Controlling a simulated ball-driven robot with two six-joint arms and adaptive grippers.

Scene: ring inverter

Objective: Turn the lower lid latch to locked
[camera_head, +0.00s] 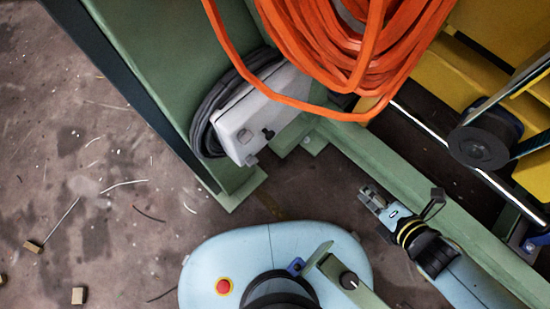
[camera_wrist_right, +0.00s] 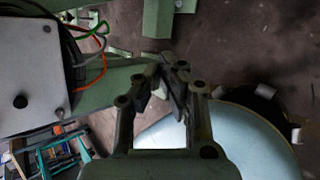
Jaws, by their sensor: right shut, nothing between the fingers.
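A light grey box (camera_head: 262,110) hangs on the green post, with dark cable looped behind it. Its lower face carries a dark knob (camera_head: 267,133) and small fittings, one a grey tab (camera_head: 250,159) at the lower edge. In the right wrist view the box (camera_wrist_right: 30,65) fills the left side, with a round black knob (camera_wrist_right: 20,101) and a small latch-like piece (camera_wrist_right: 60,113) at its edge. Whether that latch is locked I cannot tell. My right gripper (camera_head: 369,197) is right of and apart from the box, shut and empty; its fingers (camera_wrist_right: 165,80) show in the wrist view. My left gripper is out of view.
An orange cable coil (camera_head: 340,50) hangs just above and right of the box. A dark roller (camera_head: 479,145) and yellow parts (camera_head: 450,75) are at right. The stained floor (camera_head: 90,150) at left has scattered scraps.

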